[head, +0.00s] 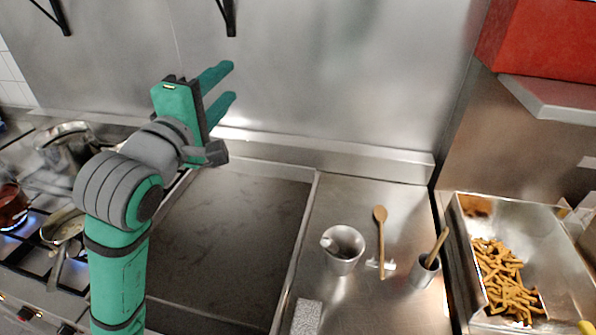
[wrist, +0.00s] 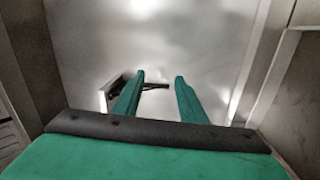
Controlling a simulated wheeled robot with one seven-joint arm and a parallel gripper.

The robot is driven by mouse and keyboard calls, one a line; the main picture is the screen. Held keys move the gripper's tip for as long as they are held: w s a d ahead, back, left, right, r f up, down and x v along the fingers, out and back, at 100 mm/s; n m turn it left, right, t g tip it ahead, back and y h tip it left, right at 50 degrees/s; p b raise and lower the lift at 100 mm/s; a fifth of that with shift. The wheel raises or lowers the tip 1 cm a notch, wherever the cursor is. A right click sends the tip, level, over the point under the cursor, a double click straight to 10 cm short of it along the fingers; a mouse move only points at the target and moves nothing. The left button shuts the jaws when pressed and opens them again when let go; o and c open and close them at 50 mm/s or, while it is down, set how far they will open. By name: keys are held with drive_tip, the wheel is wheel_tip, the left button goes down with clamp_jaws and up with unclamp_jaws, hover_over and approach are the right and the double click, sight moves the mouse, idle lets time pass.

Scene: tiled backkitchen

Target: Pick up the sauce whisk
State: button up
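My gripper (head: 231,82) is raised at the left, above the dark griddle (head: 240,225) and in front of the steel back wall. Its two green fingers are apart with nothing between them; they also show in the wrist view (wrist: 160,76), with bare metal wall beyond. I cannot make out a sauce whisk for certain. On the steel counter to the right, a tool with a wooden handle (head: 438,243) leans in a small metal cup (head: 424,270); its lower end is hidden in the cup. A wooden spoon (head: 380,235) stands or lies left of it, on a small pale rest.
A metal pitcher (head: 342,250) stands left of the spoon, with a grater-like block (head: 307,317) in front. A steel bin of fries (head: 505,280) is at the right, under a shelf (head: 550,98) with a red box. Pots and lit burners are at the left.

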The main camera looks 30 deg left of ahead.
drive_tip(key=w+d+f+m+g+h, duration=0.3)
drive_tip(key=d+f+g+h, duration=0.2)
drive_tip(key=d+f, duration=0.65)
drive_tip(key=s+d+f+m+g+h, duration=0.1)
drive_tip(key=s+d+f+m+g, duration=0.2)
drive_tip(key=s+d+f+g, duration=0.6)
drive_tip(key=t, duration=0.1)
approach(337, 252)
drive_tip(key=shift+x, duration=2.9)
clamp_jaws()
